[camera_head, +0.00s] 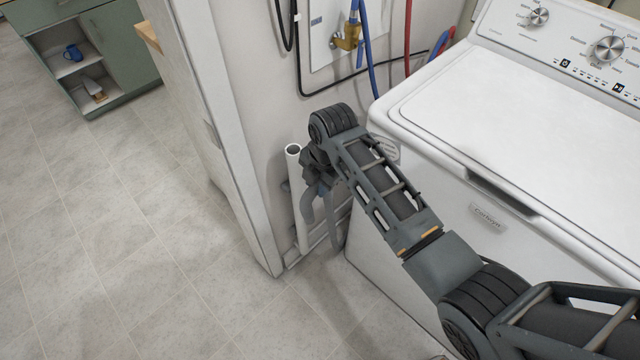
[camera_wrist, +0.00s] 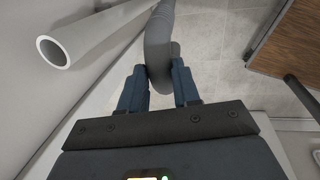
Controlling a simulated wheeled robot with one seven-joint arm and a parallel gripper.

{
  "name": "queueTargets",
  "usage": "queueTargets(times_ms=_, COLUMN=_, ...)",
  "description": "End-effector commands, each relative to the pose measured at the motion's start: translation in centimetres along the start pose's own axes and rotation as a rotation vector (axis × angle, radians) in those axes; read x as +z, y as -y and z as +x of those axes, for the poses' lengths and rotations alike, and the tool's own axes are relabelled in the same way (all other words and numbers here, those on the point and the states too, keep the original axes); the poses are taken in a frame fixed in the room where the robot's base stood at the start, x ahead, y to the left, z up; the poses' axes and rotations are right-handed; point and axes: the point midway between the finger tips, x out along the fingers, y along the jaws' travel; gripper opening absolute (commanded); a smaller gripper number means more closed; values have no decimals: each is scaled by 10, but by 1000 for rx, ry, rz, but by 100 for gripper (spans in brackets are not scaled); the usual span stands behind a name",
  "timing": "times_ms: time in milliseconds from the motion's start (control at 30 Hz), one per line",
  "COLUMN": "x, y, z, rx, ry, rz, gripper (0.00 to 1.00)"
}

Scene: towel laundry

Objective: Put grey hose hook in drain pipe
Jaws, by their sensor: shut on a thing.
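The white drain pipe (camera_head: 294,170) stands upright against the wall, left of the washer, with its round open top facing up. In the wrist view the drain pipe (camera_wrist: 62,50) is at the upper left, its open mouth toward the camera. My gripper (camera_head: 318,188) is just right of the pipe, partly hidden by my arm. In the wrist view my gripper (camera_wrist: 160,85) is shut on the grey hose (camera_wrist: 160,40), which lies between the two fingers. The hose is beside the pipe mouth and apart from it. The hook's end cannot be made out clearly.
The white washer (camera_head: 520,140) stands close on the right. A white door frame (camera_head: 215,130) is close on the left. A wall valve box (camera_head: 335,35) with blue and red hoses is above. A green cabinet (camera_head: 85,50) is far left; the tiled floor (camera_head: 120,220) is clear.

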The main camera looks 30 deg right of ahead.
Motion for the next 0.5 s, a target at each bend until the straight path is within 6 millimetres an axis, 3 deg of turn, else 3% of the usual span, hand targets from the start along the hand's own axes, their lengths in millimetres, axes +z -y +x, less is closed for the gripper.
queueTargets(times_ms=500, x=1, y=-10, z=-47, rx=3, ry=0, rz=1, gripper=0)
